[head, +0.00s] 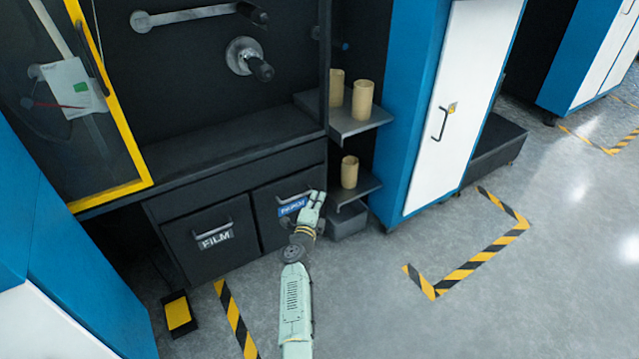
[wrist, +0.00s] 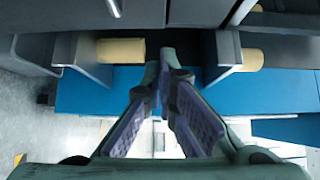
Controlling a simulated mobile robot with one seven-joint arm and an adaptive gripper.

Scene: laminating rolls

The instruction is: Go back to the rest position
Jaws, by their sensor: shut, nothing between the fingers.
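My gripper (head: 315,197) is in front of the drawer with the blue label (head: 283,212), at the right end of the machine's lower cabinet. In the wrist view my gripper (wrist: 160,62) shows its two fingers closing together at the tips, with nothing between them. In the head view the fingers overlap the drawer's right edge, and I cannot tell whether they touch it. The other drawer, marked FILM (head: 213,245), is closed on the left.
Tan rolls stand on the upper shelf (head: 350,127), and one roll (head: 349,172) stands on the lower shelf. A blue and white cabinet (head: 452,110) is to the right. A yellow-edged door (head: 110,100) stands at left. Grey floor (head: 380,310) is open in front, with striped tape.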

